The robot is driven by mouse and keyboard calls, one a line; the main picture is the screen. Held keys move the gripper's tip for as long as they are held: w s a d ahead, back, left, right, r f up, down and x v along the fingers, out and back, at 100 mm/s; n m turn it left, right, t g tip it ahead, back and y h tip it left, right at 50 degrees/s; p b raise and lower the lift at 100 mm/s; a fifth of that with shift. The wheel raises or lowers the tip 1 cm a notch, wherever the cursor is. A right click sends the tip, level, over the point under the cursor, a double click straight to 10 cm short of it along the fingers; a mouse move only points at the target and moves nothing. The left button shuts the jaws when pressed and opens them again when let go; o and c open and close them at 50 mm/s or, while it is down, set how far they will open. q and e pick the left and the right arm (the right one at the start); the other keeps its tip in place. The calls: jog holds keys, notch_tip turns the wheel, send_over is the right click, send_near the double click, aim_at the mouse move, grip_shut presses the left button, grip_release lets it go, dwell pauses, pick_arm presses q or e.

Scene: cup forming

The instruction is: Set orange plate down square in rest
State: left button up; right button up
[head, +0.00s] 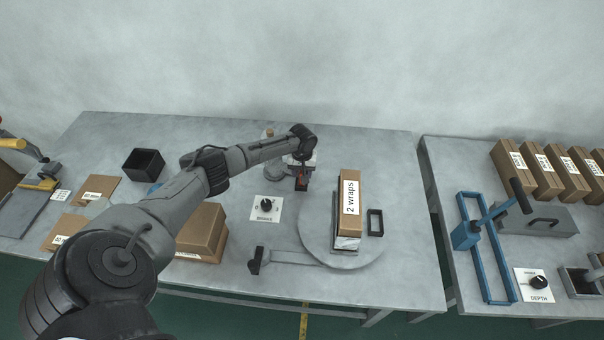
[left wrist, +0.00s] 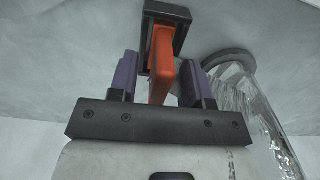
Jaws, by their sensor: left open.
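The orange plate (left wrist: 161,60) stands on edge in the left wrist view, its far end inside a black rectangular rest (left wrist: 185,28). My left gripper (left wrist: 159,75) is open. Its two purple-padded fingers lie on either side of the plate, with a visible gap at each side. In the head view my left gripper (head: 300,172) points down over the table, with a small reddish-orange patch at its tip. The rest is mostly hidden there by the gripper. I cannot tell whether the plate sits fully seated. My right gripper is in neither view.
A round disc (head: 313,222) carries a box labelled "2 wraps" (head: 350,193). A black frame (head: 375,222) lies beside that box. A knob (head: 266,206) is left of the disc. A clear, shiny object (left wrist: 268,110) lies right of the left gripper. Cardboard boxes (head: 202,230) stand at front left.

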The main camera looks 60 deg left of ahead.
pick_arm(q)
notch_tip(320, 180, up, 11)
jog(key=shift+a+r+p, duration=0.1)
jog(key=shift+r+p, duration=0.1)
jog(key=shift+p, duration=0.6)
jog(key=shift+r, duration=0.4)
